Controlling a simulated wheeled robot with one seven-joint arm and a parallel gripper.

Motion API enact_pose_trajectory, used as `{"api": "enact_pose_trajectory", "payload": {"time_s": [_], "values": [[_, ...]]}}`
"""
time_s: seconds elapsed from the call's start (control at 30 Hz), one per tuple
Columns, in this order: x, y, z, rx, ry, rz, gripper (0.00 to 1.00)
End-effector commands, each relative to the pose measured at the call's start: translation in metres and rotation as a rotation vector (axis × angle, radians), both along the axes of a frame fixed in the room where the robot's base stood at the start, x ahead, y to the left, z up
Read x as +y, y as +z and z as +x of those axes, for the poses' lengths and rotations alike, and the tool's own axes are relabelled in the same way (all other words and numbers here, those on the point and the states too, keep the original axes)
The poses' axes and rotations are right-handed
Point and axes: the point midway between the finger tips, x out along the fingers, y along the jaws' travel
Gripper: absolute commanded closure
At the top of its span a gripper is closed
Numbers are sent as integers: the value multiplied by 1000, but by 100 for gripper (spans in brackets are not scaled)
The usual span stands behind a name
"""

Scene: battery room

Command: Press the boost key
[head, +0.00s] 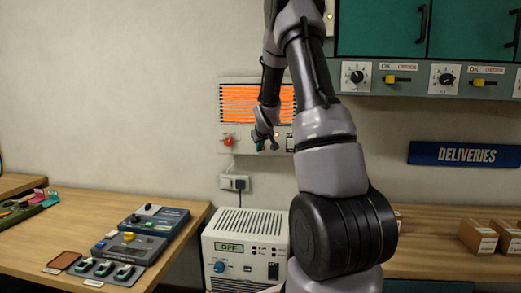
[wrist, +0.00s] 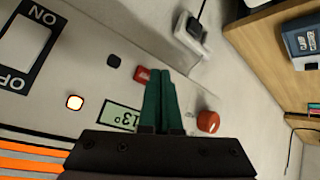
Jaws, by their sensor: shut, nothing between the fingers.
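The wall heater (head: 222,105) with glowing orange bars hangs behind my arm in the head view. In the wrist view its control panel (wrist: 95,85) shows a rectangular red key (wrist: 142,74), a small black button (wrist: 114,61), a lit orange-white button (wrist: 75,102), a display (wrist: 118,118) and a round red knob (wrist: 208,121). No boost label is readable. My gripper (wrist: 163,76) is shut and empty, its green fingertips right beside the red key and partly over it. I cannot tell whether they touch. In the head view my gripper (head: 267,143) is at the panel.
An ON/OFF rocker (wrist: 30,42) is on the panel. A wall socket (head: 234,183) sits below it. A white unit (head: 246,222) with a blue knob stands below. The left bench (head: 55,235) holds several devices. Cabinets (head: 385,28) and a right-hand bench (head: 435,270) flank my arm.

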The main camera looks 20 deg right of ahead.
Motion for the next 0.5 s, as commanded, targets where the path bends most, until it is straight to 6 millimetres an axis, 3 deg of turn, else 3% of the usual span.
{"api": "enact_pose_trajectory", "payload": {"time_s": [0.5], "values": [[-3,0,4,0,0,0,100]]}}
